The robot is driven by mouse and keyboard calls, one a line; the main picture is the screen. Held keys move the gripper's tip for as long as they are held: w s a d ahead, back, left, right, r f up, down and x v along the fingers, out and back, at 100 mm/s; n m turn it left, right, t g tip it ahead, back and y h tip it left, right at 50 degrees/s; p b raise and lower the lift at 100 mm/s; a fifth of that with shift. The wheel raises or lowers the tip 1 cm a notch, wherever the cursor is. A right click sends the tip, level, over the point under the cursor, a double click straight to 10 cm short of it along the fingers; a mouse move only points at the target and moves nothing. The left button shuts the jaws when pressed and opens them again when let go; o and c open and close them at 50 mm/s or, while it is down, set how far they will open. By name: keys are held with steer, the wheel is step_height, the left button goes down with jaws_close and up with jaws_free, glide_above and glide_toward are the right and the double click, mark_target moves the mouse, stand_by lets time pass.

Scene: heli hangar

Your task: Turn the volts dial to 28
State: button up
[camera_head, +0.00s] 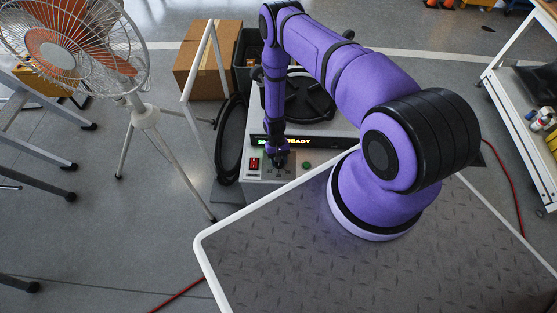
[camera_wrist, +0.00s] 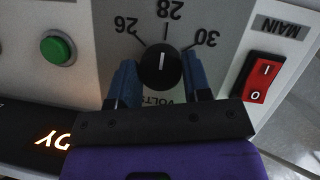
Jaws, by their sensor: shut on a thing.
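The volts dial (camera_wrist: 160,68) is a round black knob with a white pointer line, on a pale panel in the wrist view. Marks 26, 28 and 30 are printed around it. The pointer is in line with the 28 mark, as near as I can see. My gripper (camera_wrist: 160,82) is shut on the dial, one blue finger at each side. The fingers partly cover the VOLTS label below it. In the head view my gripper (camera_head: 279,161) is at the front panel of the power unit (camera_head: 342,130) and hides the dial.
A red MAIN rocker switch (camera_wrist: 264,77) is to the right of the dial and a green button (camera_wrist: 57,47) to the left. A lit display (camera_head: 300,142) reads READY. A fan (camera_head: 82,45) and a cardboard box (camera_head: 205,60) stand to the left.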

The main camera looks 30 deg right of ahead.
steer(key=shift+d, duration=0.1)
steer(key=o, duration=0.9)
steer(key=v, duration=1.1)
